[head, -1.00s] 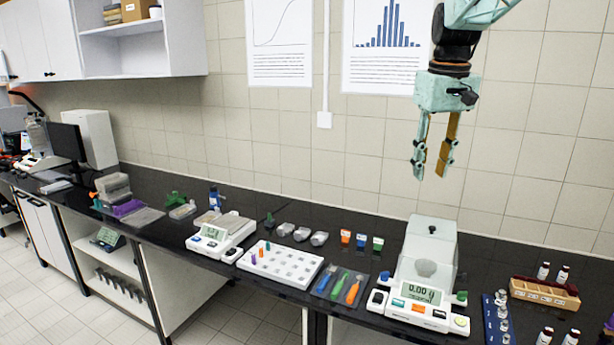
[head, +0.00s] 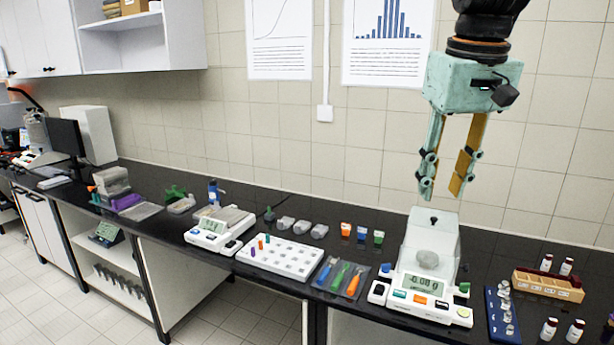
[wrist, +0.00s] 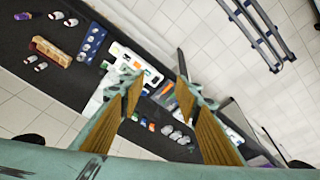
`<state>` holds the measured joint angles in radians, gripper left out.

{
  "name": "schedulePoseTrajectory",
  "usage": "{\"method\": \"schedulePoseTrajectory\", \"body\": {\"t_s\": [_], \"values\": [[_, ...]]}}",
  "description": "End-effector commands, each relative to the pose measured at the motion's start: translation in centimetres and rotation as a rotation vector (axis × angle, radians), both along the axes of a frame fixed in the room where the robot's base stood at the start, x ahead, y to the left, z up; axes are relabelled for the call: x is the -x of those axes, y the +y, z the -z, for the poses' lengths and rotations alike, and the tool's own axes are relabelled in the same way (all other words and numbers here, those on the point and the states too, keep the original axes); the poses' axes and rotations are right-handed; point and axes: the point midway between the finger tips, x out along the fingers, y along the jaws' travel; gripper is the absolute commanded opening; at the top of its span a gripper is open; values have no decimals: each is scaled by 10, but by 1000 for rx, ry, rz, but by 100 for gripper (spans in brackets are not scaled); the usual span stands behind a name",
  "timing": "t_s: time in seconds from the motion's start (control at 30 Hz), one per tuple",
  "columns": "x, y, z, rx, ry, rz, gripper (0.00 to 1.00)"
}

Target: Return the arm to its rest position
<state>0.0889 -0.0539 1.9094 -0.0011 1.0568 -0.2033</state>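My gripper (head: 441,190) hangs in the air, pointing down, above and a little behind the glass-shielded analytical balance (head: 423,289). Its two fingers are apart with nothing between them. In the wrist view my gripper (wrist: 155,85) also shows its fingers spread and empty, with the bench and floor far beyond. The gripper touches nothing on the bench.
The black bench holds a white block with wells (head: 279,258), a mat with coloured spatulas (head: 341,278), a top-pan balance (head: 220,229), a blue vial rack (head: 502,314) and a wooden box (head: 547,286).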

Motion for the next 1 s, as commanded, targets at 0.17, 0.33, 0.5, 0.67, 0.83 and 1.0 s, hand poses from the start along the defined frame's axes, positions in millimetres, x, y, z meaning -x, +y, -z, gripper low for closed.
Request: {"method": "schedulePoseTrajectory", "body": {"t_s": [0.17, 0.33, 0.5, 0.67, 0.83, 1.0], "values": [[37, 9, 10, -4, -13, 11, 30], [70, 16, 21, -8, -25, 22, 30], [102, 22, 34, -13, -37, 33, 30], [133, 28, 47, -18, -49, 44, 30], [165, 33, 64, -23, -61, 55, 30], [197, 37, 83, -28, -74, 66, 30]]}}
